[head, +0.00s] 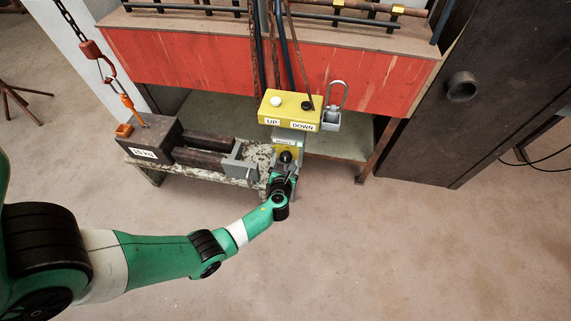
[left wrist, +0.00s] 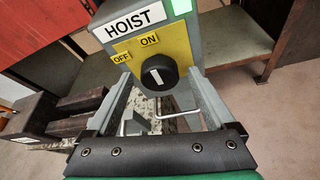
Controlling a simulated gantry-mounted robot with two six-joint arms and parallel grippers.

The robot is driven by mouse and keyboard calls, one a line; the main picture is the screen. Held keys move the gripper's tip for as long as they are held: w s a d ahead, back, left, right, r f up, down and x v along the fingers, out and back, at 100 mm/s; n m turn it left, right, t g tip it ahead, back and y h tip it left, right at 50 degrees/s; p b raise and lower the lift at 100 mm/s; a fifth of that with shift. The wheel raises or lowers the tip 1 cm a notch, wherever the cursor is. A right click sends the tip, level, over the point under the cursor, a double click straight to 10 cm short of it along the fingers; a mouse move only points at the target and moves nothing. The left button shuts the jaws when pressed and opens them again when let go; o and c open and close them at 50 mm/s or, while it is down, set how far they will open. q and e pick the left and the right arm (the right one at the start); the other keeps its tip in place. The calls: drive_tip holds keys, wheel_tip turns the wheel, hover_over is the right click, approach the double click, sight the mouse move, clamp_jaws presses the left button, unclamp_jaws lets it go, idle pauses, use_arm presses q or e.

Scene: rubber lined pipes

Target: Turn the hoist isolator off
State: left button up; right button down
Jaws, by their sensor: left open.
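The hoist isolator (head: 289,141) is a grey box with a yellow plate, below the yellow UP/DOWN pendant in the head view. In the left wrist view, its HOIST label (left wrist: 135,20), ON label (left wrist: 149,40), OFF label (left wrist: 121,57) and a lit green lamp (left wrist: 181,7) show. Its round black knob (left wrist: 160,72) has a white mark that runs nearly upright in the picture, roughly in line with ON. My left gripper (left wrist: 161,76) is open, its fingers on either side of the knob with gaps visible; I cannot tell the exact depth. My right gripper is not in view.
The yellow pendant (head: 290,109) and a padlock (head: 332,119) are just above the isolator. A weight block (head: 150,138) lies on a low bench (head: 215,172) to the left, under a hook and chain. A red-sided table (head: 215,60) stands behind. Floor at right front is clear.

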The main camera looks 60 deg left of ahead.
use_arm(q)
drive_tip(key=shift+x, duration=0.8)
drive_tip(key=shift+r, duration=0.1)
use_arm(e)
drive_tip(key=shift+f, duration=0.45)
use_arm(q)
drive_tip(key=shift+c, duration=0.3)
drive_tip(key=c, duration=1.3)
